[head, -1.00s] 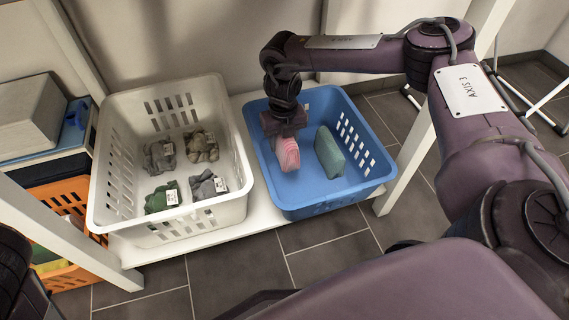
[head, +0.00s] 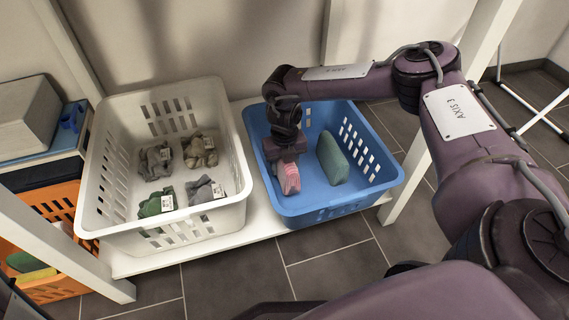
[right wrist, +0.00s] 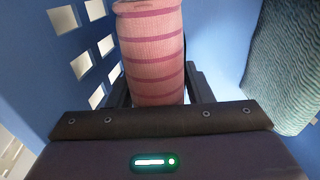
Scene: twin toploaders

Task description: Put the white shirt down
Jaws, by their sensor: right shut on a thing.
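My right gripper (head: 287,160) is shut on a pink striped folded cloth (head: 289,179) inside the blue basket (head: 325,215). The cloth hangs upright near the basket's left side; I cannot tell if it touches the floor. In the right wrist view the cloth (right wrist: 152,50) stands between the two fingers, with pink and darker stripes. A green folded cloth (head: 332,158) stands in the blue basket to its right, apart from it. I see no plainly white shirt. My left gripper is not in view.
A white basket (head: 105,222) with several grey, brown and green tagged bundles stands left of the blue one on a white shelf (head: 140,262). An orange crate (head: 62,288) and a grey box (head: 28,115) are at the far left. White posts (head: 412,175) flank the shelf.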

